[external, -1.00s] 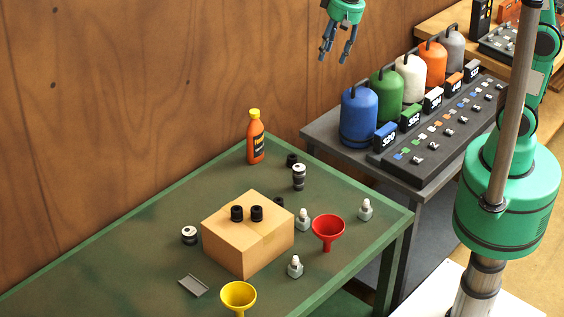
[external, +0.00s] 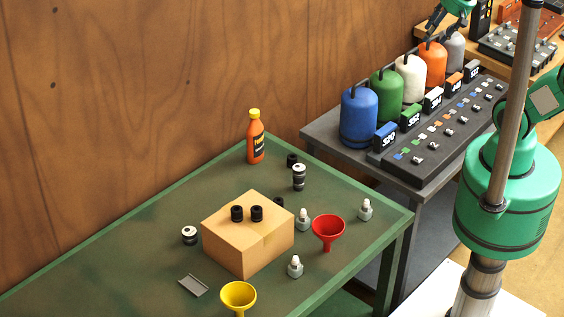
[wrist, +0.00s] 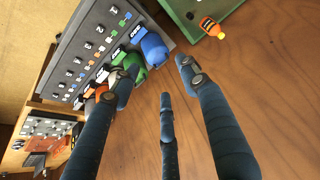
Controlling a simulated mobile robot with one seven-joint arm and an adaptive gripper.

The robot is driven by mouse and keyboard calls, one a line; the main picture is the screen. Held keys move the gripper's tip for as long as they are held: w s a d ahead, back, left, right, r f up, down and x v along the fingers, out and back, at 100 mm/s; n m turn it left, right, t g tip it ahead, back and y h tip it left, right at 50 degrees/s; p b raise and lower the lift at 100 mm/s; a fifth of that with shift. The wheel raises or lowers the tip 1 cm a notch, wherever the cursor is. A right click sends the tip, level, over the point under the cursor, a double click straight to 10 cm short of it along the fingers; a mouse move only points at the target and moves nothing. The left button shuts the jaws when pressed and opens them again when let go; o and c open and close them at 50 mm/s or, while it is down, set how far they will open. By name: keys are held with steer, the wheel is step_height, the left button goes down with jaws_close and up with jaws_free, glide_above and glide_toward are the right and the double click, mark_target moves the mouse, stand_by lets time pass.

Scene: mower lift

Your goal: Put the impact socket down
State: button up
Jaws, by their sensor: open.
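Two black sockets stand side by side on top of a cardboard box, a left one (external: 237,213) and a right one (external: 257,213). Similar black pieces stand on the green table, one near the back (external: 292,160) and one partly hidden behind the box (external: 278,203). I cannot tell which is the impact socket. My gripper (external: 437,22) is high at the top right, near the orange and grey canisters and away from the green table. In the wrist view its fingers (wrist: 158,82) are spread, with nothing between them.
The cardboard box (external: 235,245) sits on the green table (external: 120,270), with a red funnel (external: 328,230), a yellow funnel (external: 238,296) and an orange bottle (external: 255,140) around it. Several coloured canisters, including a blue one (external: 359,117), line the grey bench (external: 325,137) along the wooden wall.

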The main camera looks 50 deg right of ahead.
steer(key=shift+s+d+f, duration=0.15)
steer(key=shift+s+d, duration=0.15)
steer(key=shift+s, duration=0.2)
steer(key=shift+s+d+f, duration=0.15)
steer(key=shift+s+d, duration=0.1)
steer(key=shift+s, duration=0.2)
steer(key=shift+f, duration=0.1)
step_height(320, 180, down, 11)
steer(key=b, duration=1.1)
